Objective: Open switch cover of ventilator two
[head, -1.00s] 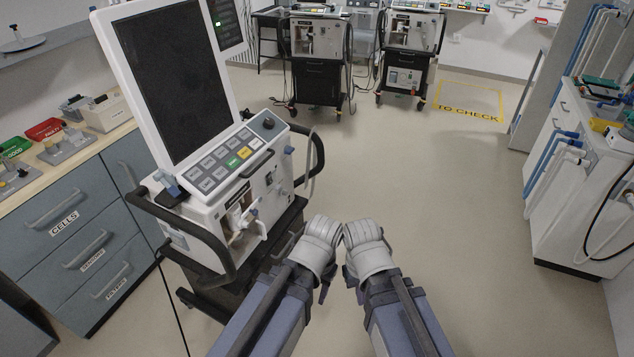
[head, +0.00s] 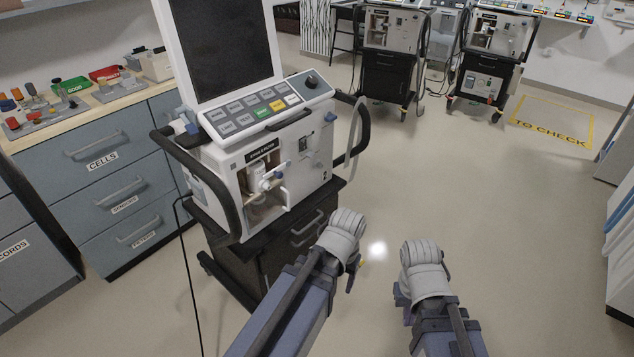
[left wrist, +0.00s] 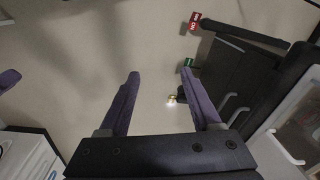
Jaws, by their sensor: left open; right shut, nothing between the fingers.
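The nearest ventilator (head: 227,190) stands on a black cart, left of centre in the head view. It has a dark screen (head: 222,45), a button panel (head: 262,108) and a recessed front bay (head: 264,187) with white fittings. I cannot make out a switch cover for sure, nor a number. My left gripper (left wrist: 160,75) is open and empty over the floor in the left wrist view, with the cart at right. In the head view it is mostly hidden behind its wrist, right of the cart. My right gripper (head: 404,302) is shut and empty, farther right over open floor, its fingers barely showing.
Two more ventilators (head: 393,40) (head: 497,45) stand on carts at the back. A drawer cabinet (head: 95,190) with trays on top is at left. Black handle bars (head: 200,165) stick out from the near ventilator. The floor at centre and right is clear.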

